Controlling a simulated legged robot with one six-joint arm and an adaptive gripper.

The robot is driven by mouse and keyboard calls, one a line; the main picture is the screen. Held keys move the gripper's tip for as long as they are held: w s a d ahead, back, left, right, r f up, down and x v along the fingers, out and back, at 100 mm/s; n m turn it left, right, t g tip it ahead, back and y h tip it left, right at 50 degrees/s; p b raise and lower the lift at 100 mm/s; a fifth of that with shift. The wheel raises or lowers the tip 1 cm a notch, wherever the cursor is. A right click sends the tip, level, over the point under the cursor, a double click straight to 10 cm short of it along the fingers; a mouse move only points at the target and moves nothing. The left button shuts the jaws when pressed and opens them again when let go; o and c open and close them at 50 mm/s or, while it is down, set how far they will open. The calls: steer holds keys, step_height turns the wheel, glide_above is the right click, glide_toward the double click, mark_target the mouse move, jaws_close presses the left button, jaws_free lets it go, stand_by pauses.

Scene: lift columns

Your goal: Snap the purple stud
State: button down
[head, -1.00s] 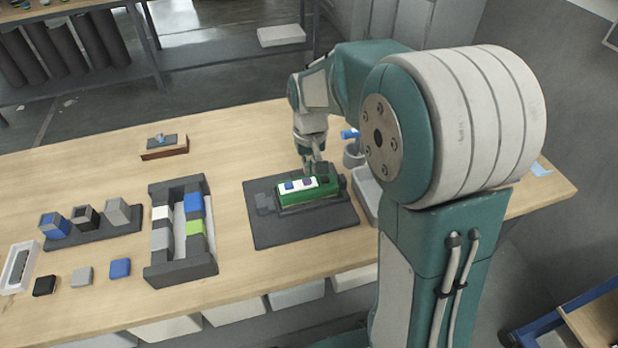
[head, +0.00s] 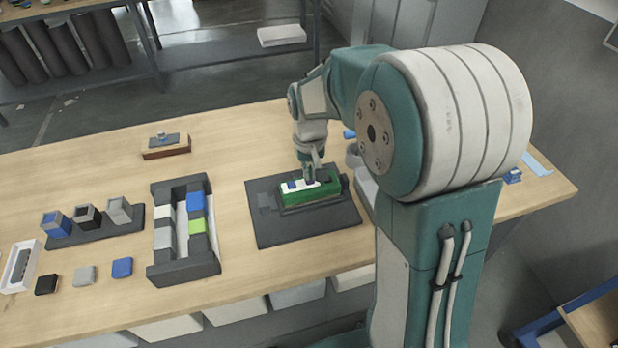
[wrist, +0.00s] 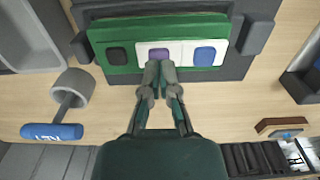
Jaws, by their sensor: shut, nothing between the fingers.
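The green block (wrist: 112,32) sits in a dark grey holder and carries white plates (wrist: 181,50) with studs. The purple stud (wrist: 159,54) is in the middle of the row in the wrist view. A blue stud (wrist: 205,56) is on its right and a black stud (wrist: 118,56) on its left. My gripper (wrist: 159,67) is shut and empty, its fingertips at the purple stud's near edge. Whether they touch it I cannot tell. In the head view my gripper (head: 311,178) points down over the green block (head: 325,189) and largely hides the purple stud.
The dark mat (head: 280,233) lies under the holder. A grey ring-like cup (wrist: 72,88) and a blue labelled cylinder (wrist: 52,132) are to the left in the wrist view, near a grey bin (wrist: 30,40). A dark rack (head: 183,270) with coloured blocks stands left of the mat.

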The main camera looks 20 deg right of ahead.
steer(key=shift+f, duration=0.6)
stand_by(0.9)
stand_by(0.5)
step_height(320, 180, up, 9)
steer(key=shift+f, duration=0.2)
stand_by(0.7)
steer(key=shift+r, duration=0.1)
stand_by(1.9)
